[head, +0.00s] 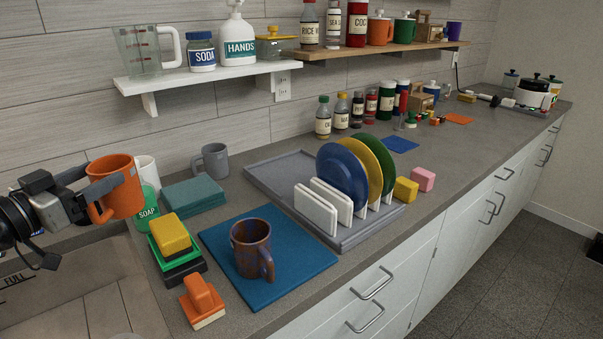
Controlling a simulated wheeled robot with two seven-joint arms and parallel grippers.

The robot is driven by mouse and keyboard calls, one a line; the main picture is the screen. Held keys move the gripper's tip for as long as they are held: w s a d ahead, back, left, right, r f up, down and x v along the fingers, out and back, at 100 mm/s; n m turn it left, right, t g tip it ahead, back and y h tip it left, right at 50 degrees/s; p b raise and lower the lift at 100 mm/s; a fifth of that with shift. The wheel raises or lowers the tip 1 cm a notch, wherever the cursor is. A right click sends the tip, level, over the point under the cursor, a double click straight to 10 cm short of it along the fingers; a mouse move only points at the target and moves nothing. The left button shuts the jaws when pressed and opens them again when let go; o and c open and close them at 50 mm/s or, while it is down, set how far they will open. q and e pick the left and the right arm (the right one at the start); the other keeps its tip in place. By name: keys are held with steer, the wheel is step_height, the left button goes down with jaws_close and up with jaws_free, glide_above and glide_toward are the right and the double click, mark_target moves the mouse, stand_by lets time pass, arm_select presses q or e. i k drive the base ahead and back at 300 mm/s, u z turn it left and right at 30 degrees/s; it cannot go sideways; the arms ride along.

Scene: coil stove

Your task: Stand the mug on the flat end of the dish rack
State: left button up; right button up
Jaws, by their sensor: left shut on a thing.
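My left gripper (98,182) is shut on an orange mug (122,187) at the left, above the sink side of the counter. The mug is roughly upright, with its handle toward the lower left, partly behind the finger. The dish rack (262,181) is a grey tray in the middle of the counter. Its flat end, at the far left, is bare. Blue, yellow and green plates (340,178) and white slabs (318,208) stand in its other part. My right gripper is not in view.
A brown-blue mug (250,246) stands on a blue mat (290,272) in front of the rack. A grey mug (212,160), teal cloths (194,195), a soap bottle (148,206) and sponges (171,235) stand between gripper and rack. A white shelf (205,79) overhangs the back.

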mark_target(286, 182)
steer(key=z, duration=0.6)
steer(key=i, duration=0.55)
steer(key=z, duration=0.5)
